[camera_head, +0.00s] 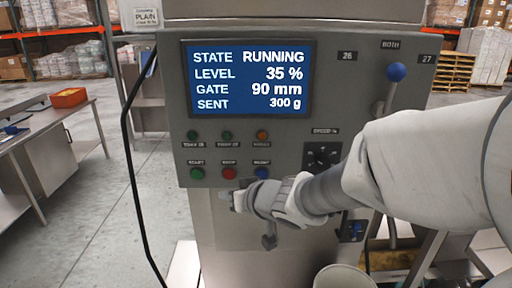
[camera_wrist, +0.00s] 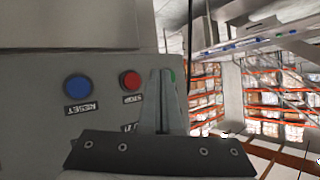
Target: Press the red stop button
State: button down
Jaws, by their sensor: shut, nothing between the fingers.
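The red stop button (camera_head: 229,174) is the middle one in the lower row of the grey control panel (camera_head: 300,205), between the green start button (camera_head: 197,173) and the blue reset button (camera_head: 262,173). In the wrist view, which is upside down, the red button (camera_wrist: 130,80) shows just left of my fingers and is labelled STOP. My gripper (camera_head: 236,202) is shut and empty, a little below the red button in the head view. In the wrist view the gripper (camera_wrist: 163,75) partly hides the green button. Contact with the panel cannot be told.
The screen (camera_head: 248,80) reads RUNNING, level 35 %, gate 90 mm, sent 300 g. A blue-knobbed lever (camera_head: 396,72) and a black dial (camera_head: 322,156) are to the right. A black cable (camera_head: 128,150) hangs at left. A white bucket (camera_head: 345,277) stands below.

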aim_at(225, 177)
jog(key=shift+w+a+p, duration=0.15)
jog(key=shift+w+p, duration=0.55)
jog(key=shift+w, duration=2)
jog(key=shift+w+p, duration=0.35)
jog(key=shift+w, duration=0.05)
jog(key=shift+w+p, duration=0.3)
jog(key=shift+w, duration=0.15)
dwell(0.5)
jog(key=shift+s, duration=0.85)
